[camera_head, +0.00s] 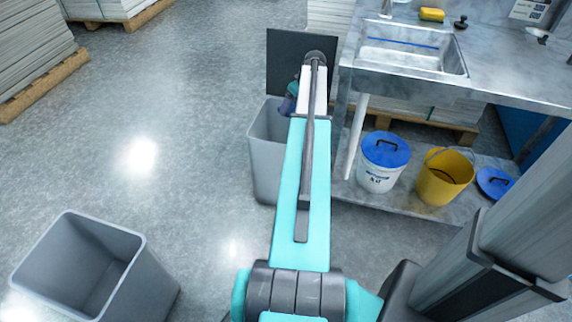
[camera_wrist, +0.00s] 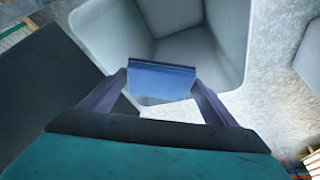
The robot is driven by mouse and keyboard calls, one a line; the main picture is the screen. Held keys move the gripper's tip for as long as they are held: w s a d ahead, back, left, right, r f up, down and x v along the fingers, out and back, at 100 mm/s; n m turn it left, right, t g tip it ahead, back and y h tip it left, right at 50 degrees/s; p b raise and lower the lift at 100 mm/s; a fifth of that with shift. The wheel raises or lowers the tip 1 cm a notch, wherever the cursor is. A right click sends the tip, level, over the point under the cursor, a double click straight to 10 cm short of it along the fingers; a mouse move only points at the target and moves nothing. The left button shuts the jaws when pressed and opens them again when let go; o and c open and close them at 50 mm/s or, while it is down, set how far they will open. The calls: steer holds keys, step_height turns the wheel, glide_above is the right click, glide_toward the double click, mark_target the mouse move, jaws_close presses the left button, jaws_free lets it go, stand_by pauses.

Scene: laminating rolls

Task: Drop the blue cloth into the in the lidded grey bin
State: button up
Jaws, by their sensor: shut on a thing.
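The blue cloth (camera_wrist: 160,80) is a small folded piece between the two fingers of my gripper (camera_wrist: 158,86) in the wrist view. My gripper is shut on it. The lidded grey bin (camera_head: 268,160) stands upright on the floor, its dark lid (camera_head: 288,60) raised open at the back. In the wrist view the cloth is over the open mouth of this bin (camera_wrist: 225,35), and the inside floor shows empty beyond it. In the head view my gripper (camera_head: 289,101) is at the bin's mouth, partly behind my arm, and the cloth cannot be made out.
A second grey bin without a lid (camera_head: 135,285) stands at lower left. A steel sink bench (camera_head: 490,70) is at right; its lower shelf holds a white bucket with a blue lid (camera_head: 382,165) and a yellow bucket (camera_head: 447,180).

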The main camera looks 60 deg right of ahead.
steer(key=shift+f+b, duration=1.65)
steer(key=shift+f, duration=1)
steer(key=o, duration=0.9)
steer(key=shift+o, duration=0.2)
steer(key=p+v, duration=0.1)
steer(key=v, duration=0.6)
steer(key=shift+r+p, duration=0.25)
steer(key=shift+p, duration=0.05)
steer(key=shift+s, duration=0.1)
